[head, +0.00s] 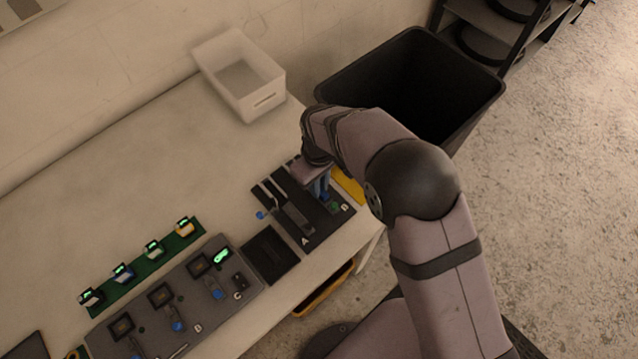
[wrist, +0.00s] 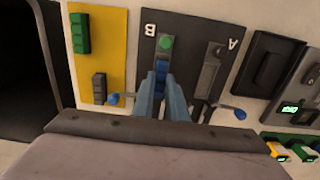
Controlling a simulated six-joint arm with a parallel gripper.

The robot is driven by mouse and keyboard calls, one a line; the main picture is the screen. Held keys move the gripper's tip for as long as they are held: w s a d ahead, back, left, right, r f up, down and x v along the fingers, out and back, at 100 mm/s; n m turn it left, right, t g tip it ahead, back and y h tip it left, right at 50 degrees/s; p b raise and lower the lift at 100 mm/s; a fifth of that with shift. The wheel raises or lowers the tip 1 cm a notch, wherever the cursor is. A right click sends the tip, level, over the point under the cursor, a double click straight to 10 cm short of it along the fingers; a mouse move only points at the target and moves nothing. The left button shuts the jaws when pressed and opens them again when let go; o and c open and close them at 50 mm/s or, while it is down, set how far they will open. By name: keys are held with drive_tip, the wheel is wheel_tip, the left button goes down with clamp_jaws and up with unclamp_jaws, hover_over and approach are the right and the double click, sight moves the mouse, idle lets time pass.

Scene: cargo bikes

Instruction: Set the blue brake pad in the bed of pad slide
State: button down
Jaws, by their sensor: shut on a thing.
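My gripper (wrist: 160,80) is shut on the blue brake pad (wrist: 161,66), which shows between the fingertips in the wrist view. The pad is over the slide marked B on the dark plate (wrist: 190,20), close to a green round spot (wrist: 166,42). I cannot tell whether the pad touches the bed, which the fingers and pad mostly hide. The slide marked A (wrist: 210,75) lies beside it, with a grey bar along it. In the head view my gripper (head: 322,190) is at the B side of the plate (head: 310,240), partly hidden by my arm.
A yellow mat (wrist: 98,20) beside the plate holds a green block (wrist: 80,33) and a dark grey block (wrist: 99,88). Blue knobs (wrist: 113,98) (wrist: 240,114) flank the slides. A white bin (head: 240,75), a black bin (head: 400,85) and a grey fixture board (head: 190,300) stand around.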

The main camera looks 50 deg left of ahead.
drive_tip(key=shift+f+b, duration=0.3)
drive_tip(key=shift+f, duration=0.15)
idle(0.4)
drive_tip(key=c, duration=1.7)
unclamp_jaws()
drive_tip(key=shift+r, duration=0.1)
drive_tip(key=shift+r+b, duration=1.25)
drive_tip(key=shift+r, duration=2.3)
